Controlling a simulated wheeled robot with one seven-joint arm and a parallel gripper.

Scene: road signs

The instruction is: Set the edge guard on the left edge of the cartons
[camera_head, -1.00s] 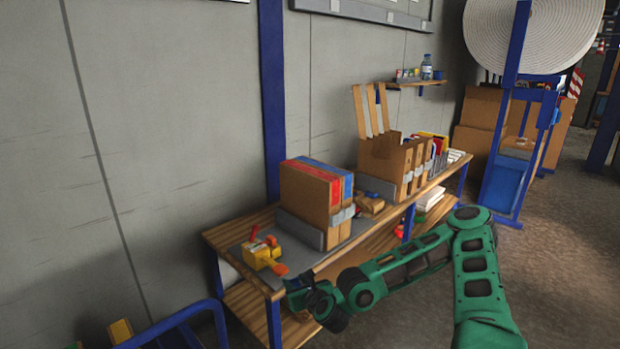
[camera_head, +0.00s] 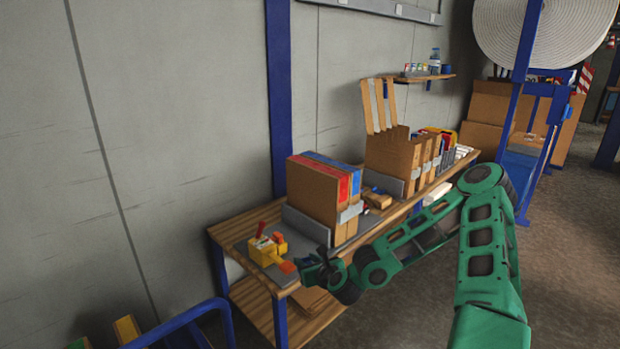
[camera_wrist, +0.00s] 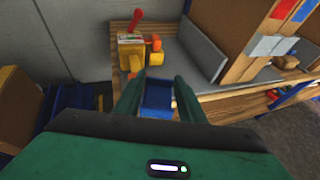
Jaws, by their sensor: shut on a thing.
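My gripper (camera_head: 312,270) is in front of the bench's near left end, and its fingers show in the wrist view (camera_wrist: 159,90). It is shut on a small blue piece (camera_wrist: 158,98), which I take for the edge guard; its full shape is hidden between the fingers. Brown cartons (camera_head: 313,198) with a red and a blue stripe on top stand upright on the bench, against a grey plate (camera_head: 306,226). They also show at the upper right of the wrist view (camera_wrist: 246,22). My gripper is apart from them, lower and to their left in the wrist view.
A yellow tool with a red handle (camera_head: 265,248) stands on the bench corner, close to my gripper; it also shows in the wrist view (camera_wrist: 131,45). More brown boxes (camera_head: 392,158) stand further along the bench (camera_head: 228,232). A blue tubular frame (camera_head: 185,318) is at the lower left.

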